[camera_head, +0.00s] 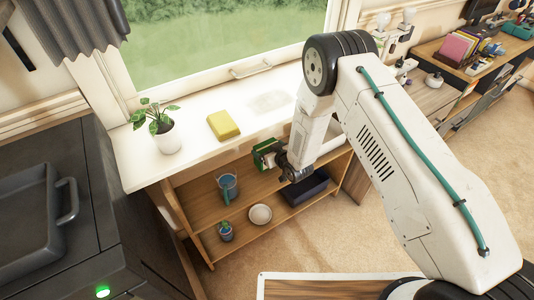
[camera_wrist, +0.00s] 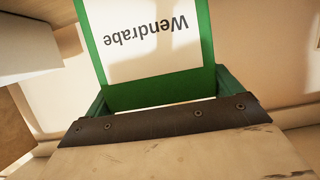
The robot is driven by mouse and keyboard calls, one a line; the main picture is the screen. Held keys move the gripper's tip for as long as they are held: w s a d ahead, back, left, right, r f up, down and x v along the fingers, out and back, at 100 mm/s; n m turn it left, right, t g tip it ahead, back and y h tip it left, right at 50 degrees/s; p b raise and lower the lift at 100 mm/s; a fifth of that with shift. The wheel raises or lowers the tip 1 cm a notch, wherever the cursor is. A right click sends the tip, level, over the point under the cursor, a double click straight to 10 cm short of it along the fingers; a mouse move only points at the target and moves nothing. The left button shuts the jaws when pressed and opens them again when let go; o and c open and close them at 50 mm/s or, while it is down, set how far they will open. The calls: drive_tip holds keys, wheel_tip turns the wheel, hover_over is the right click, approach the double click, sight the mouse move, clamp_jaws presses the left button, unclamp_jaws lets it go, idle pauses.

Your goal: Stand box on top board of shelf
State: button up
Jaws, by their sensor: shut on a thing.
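A green box with a white label is in my gripper (camera_head: 282,163). The box (camera_head: 266,153) shows in the head view at the front of the shelf, just below the white sill. In the wrist view the box (camera_wrist: 150,45) fills the upper middle, and its label "Wendrabe" reads upside down. My gripper (camera_wrist: 162,118) is shut on it; the fingertips' contact is not clear. The wooden shelf (camera_head: 190,197) stands under the sill. My arm hides part of its right side. I cannot tell whether the box touches a board.
A plant (camera_head: 163,135) and a yellow block (camera_head: 223,126) are on the sill (camera_head: 190,152). A dark cabinet (camera_head: 85,190) stands left.

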drive_tip(key=shift+w, duration=0.35)
drive_tip(key=shift+w+a+f, duration=0.1)
drive_tip(key=shift+f, duration=1.65)
drive_tip(key=shift+f, duration=0.1)
drive_tip(key=o, duration=0.8)
drive_tip(key=shift+r, duration=0.2)
drive_tip(key=v, duration=1.2)
drive_tip(key=shift+f, duration=0.1)
